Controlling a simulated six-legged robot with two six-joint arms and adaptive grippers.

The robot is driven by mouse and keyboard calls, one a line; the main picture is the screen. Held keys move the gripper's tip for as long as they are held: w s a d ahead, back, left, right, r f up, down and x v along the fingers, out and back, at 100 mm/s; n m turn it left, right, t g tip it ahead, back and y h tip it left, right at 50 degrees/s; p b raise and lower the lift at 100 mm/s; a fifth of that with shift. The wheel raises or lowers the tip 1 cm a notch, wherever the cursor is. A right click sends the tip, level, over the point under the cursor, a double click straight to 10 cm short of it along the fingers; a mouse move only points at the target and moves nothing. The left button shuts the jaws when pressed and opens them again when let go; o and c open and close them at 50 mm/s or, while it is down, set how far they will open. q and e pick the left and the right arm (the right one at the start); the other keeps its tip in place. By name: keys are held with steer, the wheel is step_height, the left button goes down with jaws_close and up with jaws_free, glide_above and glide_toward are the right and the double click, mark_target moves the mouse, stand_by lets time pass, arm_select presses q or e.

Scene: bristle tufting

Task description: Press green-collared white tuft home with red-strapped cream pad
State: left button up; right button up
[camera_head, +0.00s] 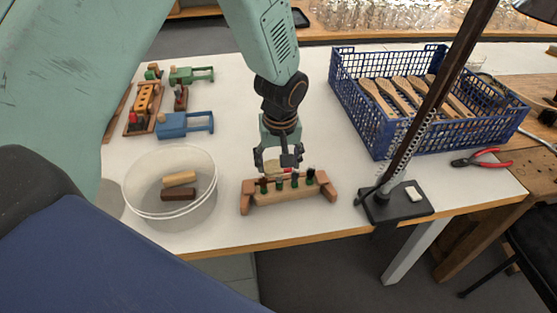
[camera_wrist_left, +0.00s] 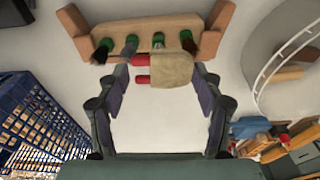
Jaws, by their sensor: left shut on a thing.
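A wooden block with raised ends (camera_head: 285,194) stands near the table's front edge. It carries a row of green-collared tufts. In the left wrist view they are a black tuft (camera_wrist_left: 101,54), a grey one, the white tuft (camera_wrist_left: 158,38) and a brown one (camera_wrist_left: 188,40). My left gripper (camera_head: 279,163) points down just behind and above the row. It is shut on the cream pad (camera_wrist_left: 172,69), whose red strap (camera_wrist_left: 142,60) shows beside it. The pad overlaps the white tuft's lower part in the wrist view; I cannot tell whether they touch. My right gripper is not in view.
A white round tub (camera_head: 150,209) with two small blocks stands left of the wooden block. A blue crate (camera_head: 376,135) of wooden handles, a black lamp base (camera_head: 397,204) and red pliers (camera_head: 482,158) are at the right. Blue and green clamps lie back left.

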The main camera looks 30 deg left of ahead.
arm_select(q)
steer(key=shift+s+d+f, duration=0.1)
steer(key=shift+s, duration=0.05)
steer(key=shift+f, duration=0.2)
stand_by(0.6)
steer(key=shift+f+b, duration=0.45)
steer(key=shift+b, duration=0.05)
stand_by(0.4)
steer(key=shift+r+p, duration=0.65)
steer(key=shift+r, duration=0.05)
stand_by(1.1)
steer(key=shift+r+p, duration=2.15)
steer(key=shift+r, duration=0.3)
